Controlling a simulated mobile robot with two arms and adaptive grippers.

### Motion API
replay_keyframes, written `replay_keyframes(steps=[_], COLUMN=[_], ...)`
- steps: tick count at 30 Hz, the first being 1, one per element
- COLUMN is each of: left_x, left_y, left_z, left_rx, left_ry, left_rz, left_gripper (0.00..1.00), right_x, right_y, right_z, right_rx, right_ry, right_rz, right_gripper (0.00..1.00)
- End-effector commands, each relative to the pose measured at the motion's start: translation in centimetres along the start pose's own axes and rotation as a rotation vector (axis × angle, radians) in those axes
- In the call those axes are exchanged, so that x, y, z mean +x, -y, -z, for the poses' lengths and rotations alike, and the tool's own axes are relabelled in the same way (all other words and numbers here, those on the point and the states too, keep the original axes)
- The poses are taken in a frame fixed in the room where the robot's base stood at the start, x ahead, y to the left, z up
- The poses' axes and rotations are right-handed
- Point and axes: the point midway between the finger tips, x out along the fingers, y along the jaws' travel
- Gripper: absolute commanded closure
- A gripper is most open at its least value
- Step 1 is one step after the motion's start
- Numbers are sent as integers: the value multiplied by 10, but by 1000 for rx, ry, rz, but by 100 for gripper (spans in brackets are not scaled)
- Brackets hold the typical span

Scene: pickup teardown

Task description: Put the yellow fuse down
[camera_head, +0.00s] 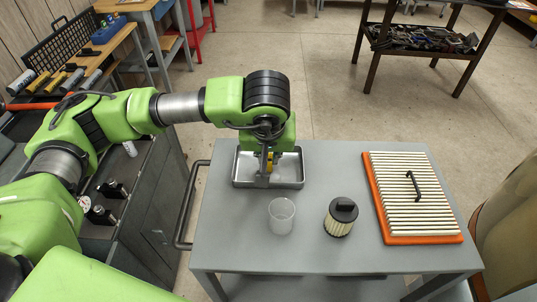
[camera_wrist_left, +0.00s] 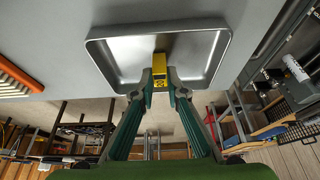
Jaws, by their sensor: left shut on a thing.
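The yellow fuse (camera_wrist_left: 159,68) is held between the fingertips of my left gripper (camera_wrist_left: 160,88) in the left wrist view. A bit of yellow at the same gripper (camera_head: 268,166) also shows in the head view, mostly covered by the hand. The gripper points down into the shallow metal tray (camera_head: 292,183) at the table's far left corner. In the left wrist view the tray (camera_wrist_left: 205,50) lies behind the fuse. I cannot tell whether the fuse touches the tray floor. My right gripper is out of view.
On the grey table (camera_head: 240,245) stand a clear cup (camera_head: 281,216) and a round filter with a black cap (camera_head: 341,217). An orange-framed pleated filter (camera_head: 405,200) with a black handle lies at right. A tool bench (camera_head: 90,65) is at left.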

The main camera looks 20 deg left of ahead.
Motion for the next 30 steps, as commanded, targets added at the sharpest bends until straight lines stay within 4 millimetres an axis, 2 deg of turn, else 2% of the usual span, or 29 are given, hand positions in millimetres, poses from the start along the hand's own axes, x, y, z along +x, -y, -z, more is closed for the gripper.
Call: replay_keyframes(steps=[1,2,3,17,20,30], left_x=[1,0,0,-6,-23,-95], left_y=[0,0,0,-1,-1,-1], left_z=[0,0,0,2,2,1], left_rx=[0,0,0,1,1,1], left_ry=[0,0,0,-2,-6,-5], left_rz=[0,0,0,-2,-5,-4], left_gripper=[82,74,70,70,70,70], right_x=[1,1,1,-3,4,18], right_y=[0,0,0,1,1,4], right_z=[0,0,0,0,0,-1], right_rx=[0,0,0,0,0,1], right_ry=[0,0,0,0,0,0], right_rz=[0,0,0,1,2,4], right_gripper=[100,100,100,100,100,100])
